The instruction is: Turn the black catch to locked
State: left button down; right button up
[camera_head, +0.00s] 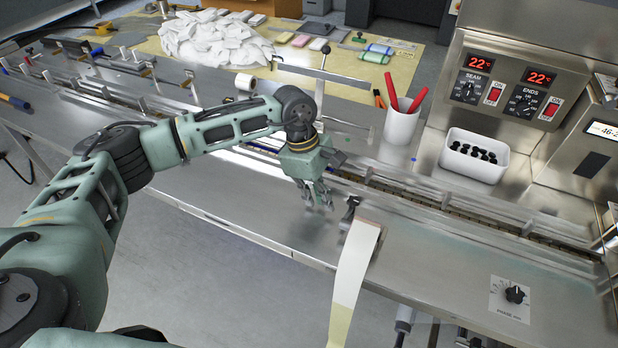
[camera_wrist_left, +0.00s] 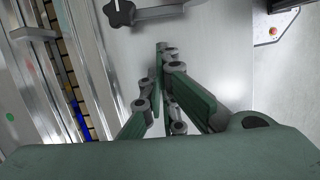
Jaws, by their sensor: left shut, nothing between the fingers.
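A small black part (camera_head: 350,206), which I take to be the black catch, stands on the steel table at the upper end of a pale film strip. In the left wrist view a black lobed knob (camera_wrist_left: 120,12) on a grey bar shows at the top edge, partly cut off; it seems to be the same part. Whether it is set to locked cannot be read. My left gripper (camera_head: 321,202) points down over the table just left of it, shut and empty, apart from it. Its fingers also show in the left wrist view (camera_wrist_left: 163,50). My right gripper is not seen.
The pale film strip (camera_head: 354,275) hangs over the table's front edge. A conveyor channel (camera_head: 440,205) runs behind. A white cup with red handles (camera_head: 400,125) and a white bin of black pieces (camera_head: 472,172) stand beyond. A dial (camera_head: 514,294) sits at right.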

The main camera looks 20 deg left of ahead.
aim_at(348, 213)
pick_arm(q)
jog(key=shift+s+d+r, duration=0.1)
jog(key=shift+d+r, duration=0.05)
jog(key=shift+d, duration=0.75)
jog(key=shift+d+p, duration=0.15)
jog(key=shift+p, duration=0.15)
jog(key=shift+s+d+f+b, duration=0.3)
jog(key=shift+d+b, duration=0.2)
jog(key=shift+b, duration=0.4)
jog(key=shift+r, duration=0.15)
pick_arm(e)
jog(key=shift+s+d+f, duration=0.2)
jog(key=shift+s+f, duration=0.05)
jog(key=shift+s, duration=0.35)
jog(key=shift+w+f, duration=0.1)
